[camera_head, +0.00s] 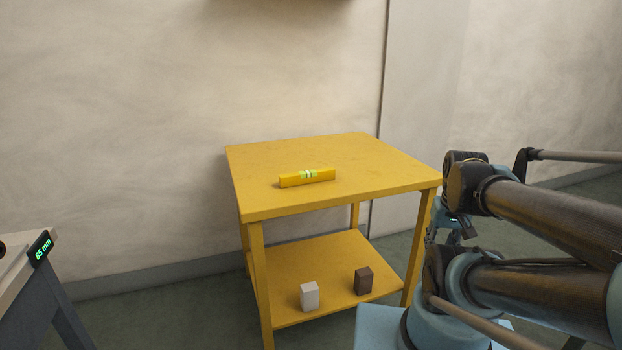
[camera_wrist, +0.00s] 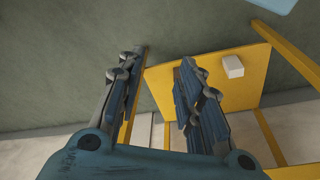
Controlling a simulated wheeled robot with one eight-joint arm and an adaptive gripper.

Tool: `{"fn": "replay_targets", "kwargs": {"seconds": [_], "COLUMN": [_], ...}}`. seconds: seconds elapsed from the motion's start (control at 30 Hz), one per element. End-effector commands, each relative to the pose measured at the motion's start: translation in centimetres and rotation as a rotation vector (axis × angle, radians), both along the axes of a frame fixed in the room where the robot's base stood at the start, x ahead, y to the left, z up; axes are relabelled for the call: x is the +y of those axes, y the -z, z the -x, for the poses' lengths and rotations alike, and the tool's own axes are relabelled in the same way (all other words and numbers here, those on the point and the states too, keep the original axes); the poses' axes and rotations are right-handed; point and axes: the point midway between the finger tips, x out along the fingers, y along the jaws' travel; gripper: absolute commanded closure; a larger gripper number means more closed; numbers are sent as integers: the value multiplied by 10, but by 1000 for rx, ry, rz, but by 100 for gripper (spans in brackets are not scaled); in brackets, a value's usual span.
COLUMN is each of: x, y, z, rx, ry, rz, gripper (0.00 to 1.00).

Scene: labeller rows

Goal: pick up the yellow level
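The yellow level (camera_head: 307,177) lies flat on the top of the yellow table (camera_head: 385,173), left of the tabletop's middle. It has a pale green vial section at its centre. My gripper (camera_wrist: 161,62) shows in the wrist view with its two fingers apart and nothing between them. In the head view my gripper is right of the table, largely hidden among my arm links, and clear of the level. The level does not show in the wrist view.
A white block (camera_head: 309,296) and a brown block (camera_head: 363,281) stand on the table's lower shelf (camera_head: 335,262). The white block also shows in the wrist view (camera_wrist: 232,67). A grey stand with a green display (camera_head: 41,249) is at the left. A wall is behind the table.

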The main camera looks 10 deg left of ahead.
Motion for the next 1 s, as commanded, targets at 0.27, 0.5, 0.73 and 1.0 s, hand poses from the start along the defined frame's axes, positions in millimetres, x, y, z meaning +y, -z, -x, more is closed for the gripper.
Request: {"fn": "replay_targets", "kwargs": {"seconds": [0.27,0.5,0.73,1.0], "x": [7,41,90,161], "y": [-23,-83,-137,-187], "z": [-4,-51,-103,-161], "rx": [-2,22,32,21], "ry": [-89,-422,-786,-1213], "rz": [-5,-25,-53,-95], "gripper": [55,55,55,55]}}
